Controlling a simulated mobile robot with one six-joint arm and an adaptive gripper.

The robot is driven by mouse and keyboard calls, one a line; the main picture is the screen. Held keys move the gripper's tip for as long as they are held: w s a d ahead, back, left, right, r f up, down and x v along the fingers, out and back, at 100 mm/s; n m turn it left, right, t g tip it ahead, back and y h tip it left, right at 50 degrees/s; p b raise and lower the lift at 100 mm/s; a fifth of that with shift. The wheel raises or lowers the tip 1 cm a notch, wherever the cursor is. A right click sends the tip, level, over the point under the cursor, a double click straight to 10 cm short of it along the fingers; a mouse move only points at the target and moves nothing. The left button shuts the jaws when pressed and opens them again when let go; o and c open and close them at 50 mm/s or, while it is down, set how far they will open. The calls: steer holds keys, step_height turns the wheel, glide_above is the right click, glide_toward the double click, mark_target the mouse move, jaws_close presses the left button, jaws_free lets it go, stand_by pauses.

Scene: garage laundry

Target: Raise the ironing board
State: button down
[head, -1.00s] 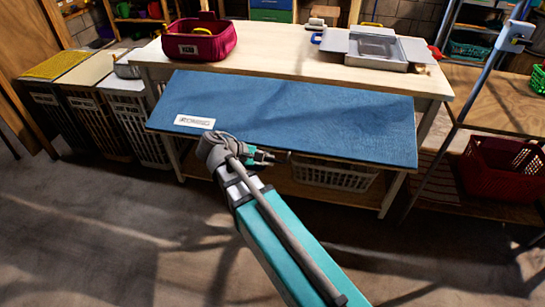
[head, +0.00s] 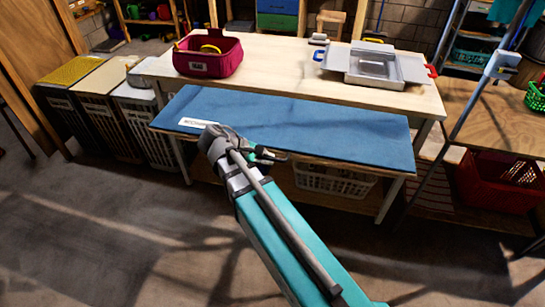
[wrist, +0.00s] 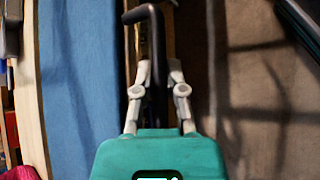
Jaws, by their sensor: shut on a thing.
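The ironing board (head: 300,127) is a blue padded panel with a white label near its left end. It sits along the front of the wooden table and looks close to level in the head view. In the wrist view its blue surface (wrist: 75,80) fills the left side. My gripper (head: 268,155) is at the board's front edge, left of its middle. In the wrist view the fingers of my gripper (wrist: 155,70) are closed around a black bent handle (wrist: 150,14) beside the board's edge. The handle is mostly hidden by my arm in the head view.
The table (head: 285,70) holds a dark red bin (head: 208,62) and a grey metal tray (head: 375,65). A white basket (head: 335,180) stands on the shelf below. Hampers stand left, a red basket (head: 500,182) right. The floor in front is open.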

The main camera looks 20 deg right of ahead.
steer(key=shift+s+r, duration=0.15)
steer(key=shift+r, duration=0.15)
steer(key=c, duration=1.1)
jaws_free()
steer(key=shift+c, duration=0.2)
steer(key=shift+o, duration=0.9)
steer(key=shift+s+a+r, duration=0.1)
steer(key=shift+s+r, duration=0.05)
steer(key=m+p, duration=0.1)
steer(key=m, duration=0.1)
steer(key=s+d+r+m+y+p, duration=0.1)
steer(key=p, duration=0.1)
steer(key=shift+s+r+m+g, duration=0.15)
steer(key=shift+s+m+g, duration=0.05)
steer(key=shift+m+g, duration=0.2)
steer(key=m+t+y+p, duration=0.1)
steer(key=m+y+p, duration=0.4)
steer(key=y+p, duration=0.6)
glide_toward(277, 160)
steer(key=shift+h, duration=0.6)
steer(key=s+a, duration=0.1)
steer(key=a+f+p, duration=0.1)
steer(key=s+a+f, duration=0.1)
steer(key=a, duration=0.1)
steer(key=shift+s+f, duration=0.15)
steer(key=shift+s, duration=0.2)
